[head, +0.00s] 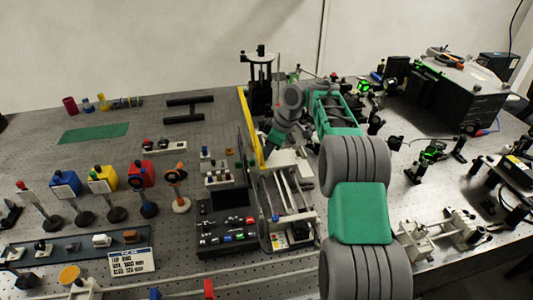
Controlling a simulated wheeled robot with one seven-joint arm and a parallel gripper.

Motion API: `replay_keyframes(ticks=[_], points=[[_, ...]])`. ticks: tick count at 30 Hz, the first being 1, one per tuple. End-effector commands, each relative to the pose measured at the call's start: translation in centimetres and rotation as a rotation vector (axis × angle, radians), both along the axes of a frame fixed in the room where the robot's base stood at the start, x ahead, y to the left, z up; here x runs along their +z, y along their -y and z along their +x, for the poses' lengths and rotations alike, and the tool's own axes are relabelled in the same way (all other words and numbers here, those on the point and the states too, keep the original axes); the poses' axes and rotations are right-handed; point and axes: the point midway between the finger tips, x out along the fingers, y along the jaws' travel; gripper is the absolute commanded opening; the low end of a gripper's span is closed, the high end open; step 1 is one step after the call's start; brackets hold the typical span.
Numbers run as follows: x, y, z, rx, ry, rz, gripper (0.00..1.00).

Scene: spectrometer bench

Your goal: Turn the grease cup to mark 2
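My arm reaches from the lower right to the middle of the bench. My gripper (268,150) is small and dark at its end, beside the yellow upright plate (249,124) and above the rail fixture (289,190). Its fingers are too small and partly hidden to tell whether they are open or shut. I cannot pick out the grease cup or its marks for certain; the area around the gripper is crowded and partly covered by the arm.
A dark control box (226,235) with small coloured knobs lies left of the rail fixture. Several coloured blocks on stands, such as the red one (141,173), line the left. A black instrument box (446,95) stands at back right. The bench around the green mat (93,133) is mostly clear.

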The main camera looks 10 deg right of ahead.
Motion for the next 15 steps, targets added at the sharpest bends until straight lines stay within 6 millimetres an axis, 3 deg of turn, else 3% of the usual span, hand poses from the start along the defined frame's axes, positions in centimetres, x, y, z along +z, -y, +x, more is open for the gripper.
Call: replay_keyframes(ticks=[15], points=[[-0.25, -0.01, -0.07, -0.058, 0.001, 0.000, 0.00]])
